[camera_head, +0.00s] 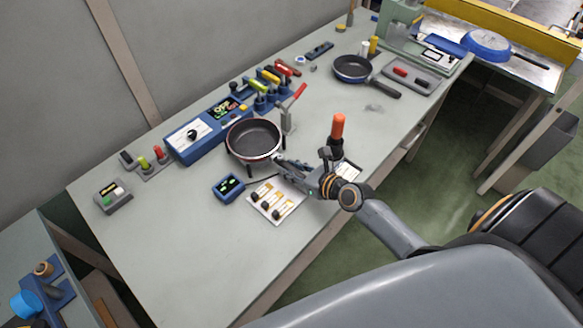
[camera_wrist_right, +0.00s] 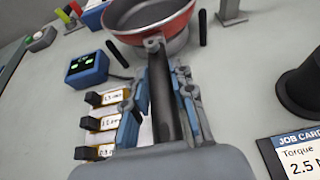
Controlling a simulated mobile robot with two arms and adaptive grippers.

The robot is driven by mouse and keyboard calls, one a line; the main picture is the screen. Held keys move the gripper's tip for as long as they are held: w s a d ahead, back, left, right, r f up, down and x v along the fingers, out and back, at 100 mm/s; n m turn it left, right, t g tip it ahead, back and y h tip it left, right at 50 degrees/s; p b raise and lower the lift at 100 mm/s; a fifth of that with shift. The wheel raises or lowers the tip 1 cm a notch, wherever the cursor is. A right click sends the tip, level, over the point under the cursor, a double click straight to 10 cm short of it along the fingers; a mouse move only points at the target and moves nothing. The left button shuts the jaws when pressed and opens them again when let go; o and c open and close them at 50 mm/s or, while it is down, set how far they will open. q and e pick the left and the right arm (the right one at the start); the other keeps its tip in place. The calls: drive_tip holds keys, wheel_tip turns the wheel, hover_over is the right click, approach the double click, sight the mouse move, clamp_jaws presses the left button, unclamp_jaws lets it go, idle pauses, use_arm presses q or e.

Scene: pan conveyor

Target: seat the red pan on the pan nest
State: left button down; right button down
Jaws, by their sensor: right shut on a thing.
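The red pan (camera_head: 254,139) has a dark inside and a red outer wall; it also shows at the top of the right wrist view (camera_wrist_right: 150,20). My right gripper (camera_head: 287,166) is shut on its dark handle, which runs between the fingers in the right wrist view (camera_wrist_right: 160,98). The pan is over the pan nest, whose dark upright posts (camera_wrist_right: 203,28) stand around it and whose pale round part shows beneath it. The pan hides most of the nest. I cannot tell whether the pan rests on it or hangs just above. My left gripper is out of view.
A blue control box (camera_head: 206,133) stands behind the pan, and a red-handled lever (camera_head: 290,112) close to its right. A small blue display (camera_head: 228,186) and a labelled card (camera_head: 275,200) lie in front. A dark pan (camera_head: 352,68) sits farther back. The front left tabletop is clear.

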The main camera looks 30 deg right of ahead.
drive_tip(key=shift+f+b, duration=0.3)
drive_tip(key=shift+f, duration=0.05)
drive_tip(key=c, duration=1)
unclamp_jaws()
drive_tip(key=shift+c, duration=0.2)
drive_tip(key=shift+s+f, duration=0.1)
drive_tip(key=v, duration=1.2)
